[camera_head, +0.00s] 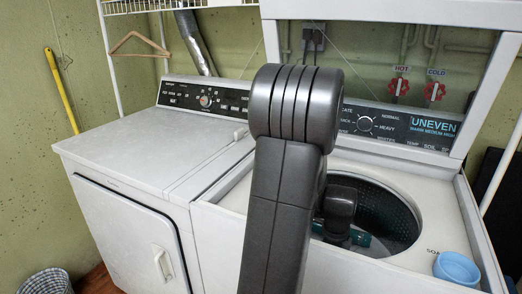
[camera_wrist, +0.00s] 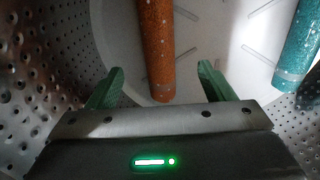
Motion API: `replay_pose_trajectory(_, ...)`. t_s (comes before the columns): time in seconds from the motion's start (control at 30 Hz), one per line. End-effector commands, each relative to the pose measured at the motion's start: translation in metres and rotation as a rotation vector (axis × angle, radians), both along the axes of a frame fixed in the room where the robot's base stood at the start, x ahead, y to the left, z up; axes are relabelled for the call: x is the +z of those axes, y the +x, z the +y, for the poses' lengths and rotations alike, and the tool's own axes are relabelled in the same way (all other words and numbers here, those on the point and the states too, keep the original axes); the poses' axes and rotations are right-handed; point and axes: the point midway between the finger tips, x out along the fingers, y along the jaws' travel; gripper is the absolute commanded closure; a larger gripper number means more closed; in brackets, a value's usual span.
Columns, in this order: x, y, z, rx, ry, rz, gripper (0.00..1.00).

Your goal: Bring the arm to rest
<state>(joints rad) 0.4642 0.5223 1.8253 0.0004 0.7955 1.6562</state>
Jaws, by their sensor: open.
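My gripper (camera_wrist: 160,66) is open inside the drum of the top-loading washer, its green fingers spread apart. An orange speckled cylinder (camera_wrist: 153,40) lies ahead, its near end between the fingers; I see no contact. A teal speckled cylinder (camera_wrist: 303,45) is at the right edge of the wrist view, apart from the fingers. In the head view my arm crosses in front of the washer (camera_head: 221,240) and its wrist dips into the drum (camera_head: 393,213); the gripper itself is mostly hidden there. A bit of teal shows beside the wrist.
The washer lid (camera_head: 398,12) stands raised behind the opening. A blue cup (camera_head: 456,268) sits on the washer's right front corner. A white dryer (camera_head: 135,150) with a clear top stands to the left. Perforated drum walls (camera_wrist: 40,80) surround the gripper.

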Motion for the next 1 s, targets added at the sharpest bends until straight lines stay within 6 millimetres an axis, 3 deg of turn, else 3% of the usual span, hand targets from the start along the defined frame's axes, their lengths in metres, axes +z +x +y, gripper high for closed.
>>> replay_pose_trajectory(0.03,-0.014,-0.001,0.000,0.000,0.003,0.004,0.25)
replay_pose_trajectory(0.2,-0.049,-0.001,0.001,0.000,0.002,0.006,0.25)
replay_pose_trajectory(0.47,-0.092,-0.001,0.000,0.000,0.002,0.003,0.25)
replay_pose_trajectory(0.6,-0.100,0.000,0.000,0.000,0.000,0.000,0.25)
replay_pose_trajectory(1.0,-0.092,0.000,0.000,0.000,0.000,0.000,0.25)
